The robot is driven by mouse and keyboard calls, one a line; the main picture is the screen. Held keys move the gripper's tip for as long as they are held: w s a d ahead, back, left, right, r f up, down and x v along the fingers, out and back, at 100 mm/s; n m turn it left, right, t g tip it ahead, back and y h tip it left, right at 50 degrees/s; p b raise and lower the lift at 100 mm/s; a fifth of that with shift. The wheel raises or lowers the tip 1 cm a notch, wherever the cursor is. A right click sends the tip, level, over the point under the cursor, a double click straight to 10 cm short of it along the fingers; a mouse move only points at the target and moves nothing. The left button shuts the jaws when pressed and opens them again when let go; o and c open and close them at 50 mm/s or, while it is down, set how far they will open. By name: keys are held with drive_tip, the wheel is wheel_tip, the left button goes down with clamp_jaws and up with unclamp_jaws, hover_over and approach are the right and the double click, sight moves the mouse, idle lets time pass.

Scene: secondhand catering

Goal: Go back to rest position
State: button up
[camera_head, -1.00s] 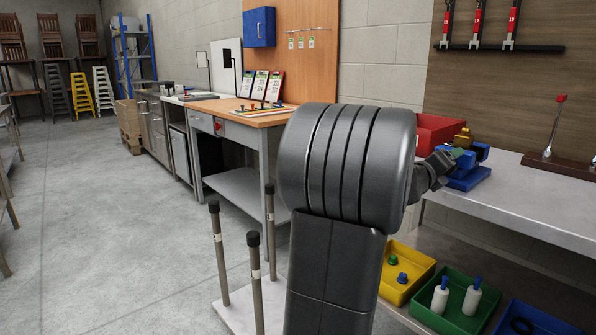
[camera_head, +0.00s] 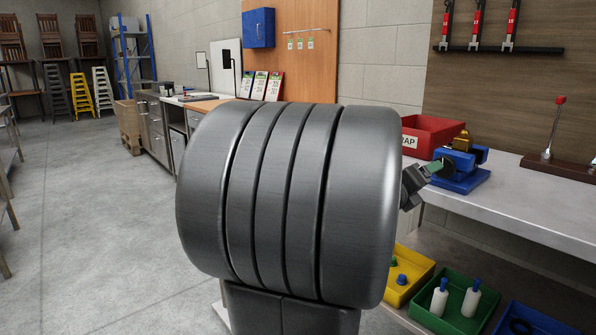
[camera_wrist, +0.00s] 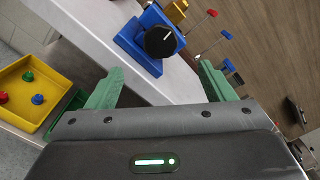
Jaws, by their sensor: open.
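My gripper (camera_head: 430,171) shows in the head view past my large grey arm link, just left of a blue device with a gold part (camera_head: 460,165) on the grey bench. In the wrist view my gripper (camera_wrist: 161,68) has its two green fingers spread wide, with nothing held between them. The blue device (camera_wrist: 150,38), with its round black knob, lies beyond the fingertips there. My arm link hides much of the middle of the head view.
A red bin (camera_head: 428,133) stands behind the device. A yellow bin (camera_head: 408,275) and a green bin (camera_head: 462,300) sit below the bench edge. A rack with upright levers (camera_head: 560,168) is at right. Open floor (camera_head: 90,220) lies at left.

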sight(444, 168)
drive_tip(key=shift+n, duration=0.3)
drive_tip(key=x, duration=1.2)
drive_tip(key=shift+r+b, duration=0.15)
drive_tip(key=shift+b, duration=0.15)
drive_tip(key=n+p, duration=0.2)
drive_tip(key=n, duration=0.2)
drive_tip(key=shift+n, duration=0.3)
drive_tip(key=n+p, duration=0.3)
drive_tip(key=n, duration=0.2)
drive_tip(key=shift+s+f, duration=0.1)
drive_tip(key=shift+f, duration=0.1)
drive_tip(key=n+p, duration=0.1)
drive_tip(key=n, duration=0.2)
drive_tip(key=shift+n+p, duration=0.3)
drive_tip(key=n+p, duration=0.2)
drive_tip(key=n, duration=0.1)
drive_tip(key=shift+d+n, duration=0.15)
drive_tip(key=shift+n, duration=0.25)
drive_tip(key=n+p, duration=0.1)
drive_tip(key=n, duration=0.2)
drive_tip(key=shift+n, duration=0.4)
